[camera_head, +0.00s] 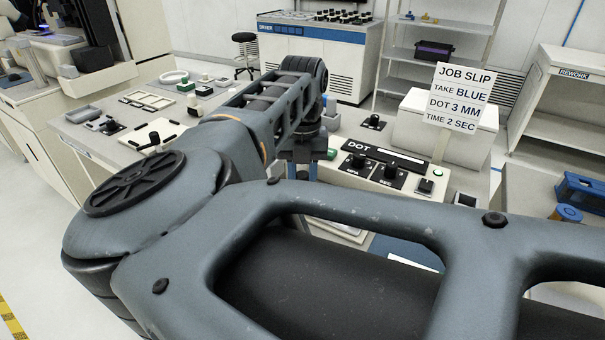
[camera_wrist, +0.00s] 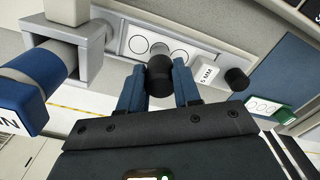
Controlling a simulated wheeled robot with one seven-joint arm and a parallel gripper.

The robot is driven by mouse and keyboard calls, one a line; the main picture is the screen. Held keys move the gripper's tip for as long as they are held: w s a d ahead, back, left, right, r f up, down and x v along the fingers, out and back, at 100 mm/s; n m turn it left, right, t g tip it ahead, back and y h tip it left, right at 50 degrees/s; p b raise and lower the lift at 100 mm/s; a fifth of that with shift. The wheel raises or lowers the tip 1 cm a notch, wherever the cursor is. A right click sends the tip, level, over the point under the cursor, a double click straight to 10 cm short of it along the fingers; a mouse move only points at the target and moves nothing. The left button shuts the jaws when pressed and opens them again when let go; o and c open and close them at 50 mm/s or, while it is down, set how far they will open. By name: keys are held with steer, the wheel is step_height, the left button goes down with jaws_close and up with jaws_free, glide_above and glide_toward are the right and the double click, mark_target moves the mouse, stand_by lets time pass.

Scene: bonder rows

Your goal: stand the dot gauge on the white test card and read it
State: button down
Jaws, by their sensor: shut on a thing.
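In the wrist view my gripper (camera_wrist: 159,88) is shut on a black round-ended piece (camera_wrist: 159,70), which I take to be the dot gauge's grip. No marking on it is readable. Just beyond it is a pale strip (camera_wrist: 180,48) with outlined circles; I cannot tell whether the held piece touches it. In the head view my gripper (camera_head: 301,170) is partly hidden behind my arm, beside the DOT panel. A white sheet edge (camera_head: 410,262), possibly the test card, shows on a blue mat (camera_head: 408,248); my arm hides most of it.
A 5 MM label (camera_wrist: 207,77) and black knob (camera_wrist: 237,78) are close right of my gripper. A blue cylinder (camera_wrist: 30,85) in a grey bracket is close left. The DOT panel (camera_head: 385,172) has black knobs.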

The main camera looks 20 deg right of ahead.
steer(key=shift+f, duration=0.1)
steer(key=c, duration=0.7)
jaws_free()
